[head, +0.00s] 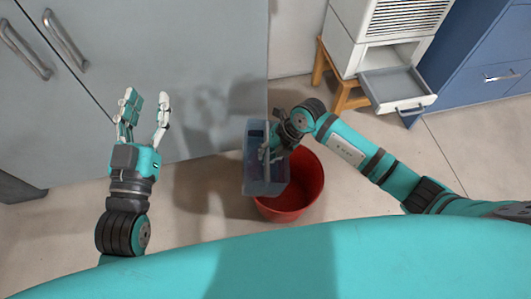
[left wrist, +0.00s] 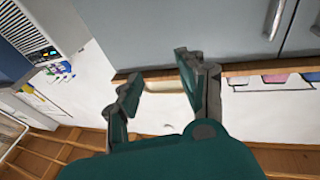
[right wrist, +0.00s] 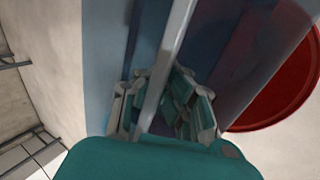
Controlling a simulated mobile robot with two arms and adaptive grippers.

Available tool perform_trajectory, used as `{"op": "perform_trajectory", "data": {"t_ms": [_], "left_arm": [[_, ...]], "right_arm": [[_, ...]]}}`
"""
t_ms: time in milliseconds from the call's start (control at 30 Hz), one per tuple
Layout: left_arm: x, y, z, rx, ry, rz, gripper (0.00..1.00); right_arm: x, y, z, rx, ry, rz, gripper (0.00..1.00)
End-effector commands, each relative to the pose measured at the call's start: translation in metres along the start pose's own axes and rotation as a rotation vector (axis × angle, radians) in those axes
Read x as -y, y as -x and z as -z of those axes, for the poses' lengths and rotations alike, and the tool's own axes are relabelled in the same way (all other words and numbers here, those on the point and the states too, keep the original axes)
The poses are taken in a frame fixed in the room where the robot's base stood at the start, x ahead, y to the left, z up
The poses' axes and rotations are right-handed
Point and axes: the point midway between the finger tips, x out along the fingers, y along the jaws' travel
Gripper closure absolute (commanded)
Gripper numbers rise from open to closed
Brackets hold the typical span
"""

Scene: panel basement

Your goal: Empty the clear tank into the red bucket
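The clear tank (head: 262,180), a bluish see-through box, is in the middle of the head view, overlapping the left side of the red bucket (head: 311,190). The bucket stands on the floor, and its rim also shows at the right of the right wrist view (right wrist: 285,100). My right gripper (head: 272,150) is at the tank's right side. In the right wrist view its fingers (right wrist: 165,105) close around the tank's pale rim. Whether the tank is tilted, and what is in it, I cannot tell. My left gripper (head: 145,105) is open and empty, left of the tank.
A grey cabinet (head: 170,70) with metal handles stands behind my left gripper and the tank. A white slatted appliance (head: 385,30) with an open grey drawer (head: 395,85) sits on a wooden stool (head: 345,98). Blue drawers (head: 485,70) are at the right. Floor right of the bucket is clear.

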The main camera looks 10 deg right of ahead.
Motion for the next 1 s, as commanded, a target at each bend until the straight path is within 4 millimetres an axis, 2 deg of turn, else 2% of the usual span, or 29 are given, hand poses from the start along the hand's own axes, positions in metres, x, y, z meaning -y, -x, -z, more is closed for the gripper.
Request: {"op": "perform_trajectory", "data": {"t_ms": [1000], "left_arm": [[-0.003, 0.000, 0.021, -0.124, 0.004, -0.007, 0.60]], "right_arm": [[-0.002, 0.001, 0.000, 0.001, 0.001, -0.028, 1.00]]}}
